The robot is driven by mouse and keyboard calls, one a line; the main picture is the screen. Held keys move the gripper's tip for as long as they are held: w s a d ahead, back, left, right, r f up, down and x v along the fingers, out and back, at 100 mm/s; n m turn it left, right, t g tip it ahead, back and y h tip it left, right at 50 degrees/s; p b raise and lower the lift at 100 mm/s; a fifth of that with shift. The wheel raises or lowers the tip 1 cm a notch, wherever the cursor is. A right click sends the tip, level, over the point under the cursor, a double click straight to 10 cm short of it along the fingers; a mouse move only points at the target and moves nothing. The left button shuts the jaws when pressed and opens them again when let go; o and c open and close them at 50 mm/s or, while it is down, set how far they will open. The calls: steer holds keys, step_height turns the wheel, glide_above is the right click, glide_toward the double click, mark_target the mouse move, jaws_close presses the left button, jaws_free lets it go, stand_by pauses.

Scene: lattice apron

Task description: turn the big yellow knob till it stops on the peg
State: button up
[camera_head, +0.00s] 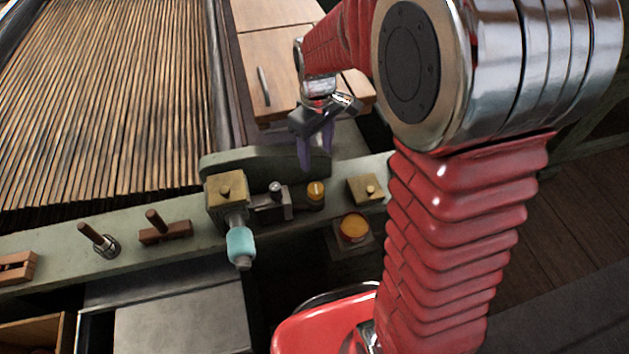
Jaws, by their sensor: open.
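My gripper (317,167) has dark purple fingers that point down, apart and empty. In the picture its tips are just above a yellow knob (316,190) with a pale line on its top, which sits on the green rail. I cannot tell how much height is between them. A wider round amber-yellow piece (354,228) sits lower right on a square base. I cannot tell for certain which of the two is the big knob. A brass block (364,189) with a small round peg-like stud stands right of the marked knob. No stop peg is clearly visible at either round piece.
Left of the marked knob are a small metal clamp (272,200) and a brass block with a turquoise handle (241,245). Wooden-handled tools (165,230) stand along the green rail (203,225). A raised green plate (265,160) stands behind. Wooden slats (110,90) fill the back left.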

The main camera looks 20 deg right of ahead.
mark_target(316, 188)
steer(key=shift+s+a+n, duration=0.1)
steer(key=shift+n, duration=0.2)
step_height(316, 188, down, 14)
steer(key=shift+r, duration=0.1)
stand_by(0.9)
steer(key=shift+c, duration=0.5)
steer(key=c, duration=0.9)
steer(key=shift+c, duration=0.2)
